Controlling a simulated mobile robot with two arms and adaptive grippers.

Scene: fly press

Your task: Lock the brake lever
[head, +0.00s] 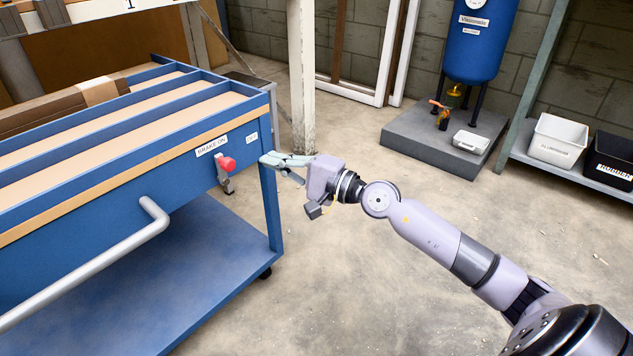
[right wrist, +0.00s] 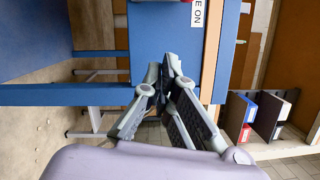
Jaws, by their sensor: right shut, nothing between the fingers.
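The brake lever (head: 227,164) has a red knob on a short grey stem and stands roughly upright on the side of the blue cart (head: 185,176). A "BRAKE ON" label (head: 212,146) is just above it to the left, and an "OFF" label (head: 251,138) is to the right. My right gripper (head: 264,159) is shut and empty at the cart's corner, to the right of the knob and apart from it. In the right wrist view its fingertips (right wrist: 171,60) meet in front of the blue side. The lever cannot be made out there. My left gripper is not in view.
A grey push handle (head: 150,225) sticks out from the cart left of the lever. The cart's corner leg (head: 270,205) is below my right gripper. Open concrete floor (head: 330,270) lies to the right. A blue tank (head: 480,40) stands on a plinth behind.

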